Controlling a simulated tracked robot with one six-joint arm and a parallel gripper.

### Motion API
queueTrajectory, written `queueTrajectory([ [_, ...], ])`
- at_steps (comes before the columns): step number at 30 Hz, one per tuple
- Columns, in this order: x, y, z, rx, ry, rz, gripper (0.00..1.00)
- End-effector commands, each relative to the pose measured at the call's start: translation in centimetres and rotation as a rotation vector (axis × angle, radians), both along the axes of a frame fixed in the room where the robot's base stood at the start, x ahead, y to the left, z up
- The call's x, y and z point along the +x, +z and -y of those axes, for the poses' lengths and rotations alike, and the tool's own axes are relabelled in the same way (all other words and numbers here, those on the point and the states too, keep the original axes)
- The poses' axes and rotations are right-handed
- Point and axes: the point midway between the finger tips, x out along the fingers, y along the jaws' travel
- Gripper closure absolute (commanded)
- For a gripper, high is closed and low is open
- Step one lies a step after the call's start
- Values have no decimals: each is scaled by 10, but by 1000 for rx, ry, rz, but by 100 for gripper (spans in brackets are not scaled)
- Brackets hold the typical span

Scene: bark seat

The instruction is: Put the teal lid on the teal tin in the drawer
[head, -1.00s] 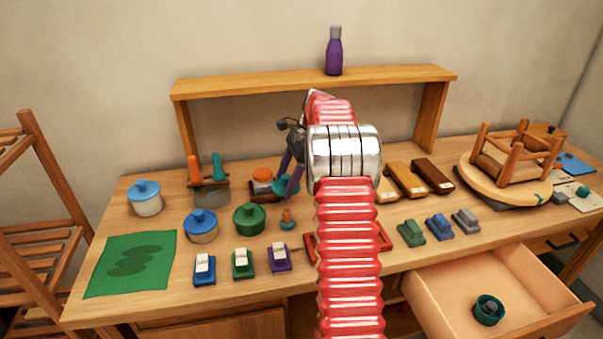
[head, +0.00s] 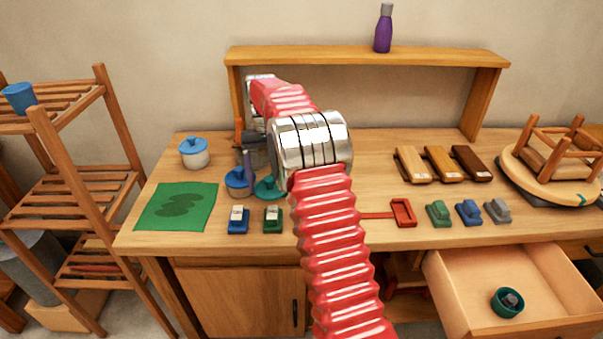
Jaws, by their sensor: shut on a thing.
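My gripper (head: 254,178), with purple fingers, is left of the silver arm joint, over the left part of the workbench. It is shut on the teal lid (head: 270,189), which is held near the blue-lidded pot (head: 238,181). The joint and red sleeve hide part of the view beside the lid. The teal tin (head: 507,303) stands open in the pulled-out drawer (head: 460,300) at the lower right, with a dark grey thing inside it. The lid is well to the left of the tin and apart from it.
The workbench holds a white pot with a blue lid (head: 193,153), a green mat (head: 175,207), small coloured blocks (head: 438,213) and wooden blocks (head: 440,163). An upturned stool (head: 550,150) is at right. A raised shelf (head: 370,55) carries a purple bottle (head: 383,30).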

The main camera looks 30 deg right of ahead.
Motion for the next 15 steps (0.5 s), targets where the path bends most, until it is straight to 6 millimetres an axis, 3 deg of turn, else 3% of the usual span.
queueTrajectory([
  [3, 6, -2, -46, -1, 124, 1, 51],
  [9, 8, -4, -108, 0, 301, 2, 51],
  [15, 6, -6, -133, -1, 376, 2, 51],
])
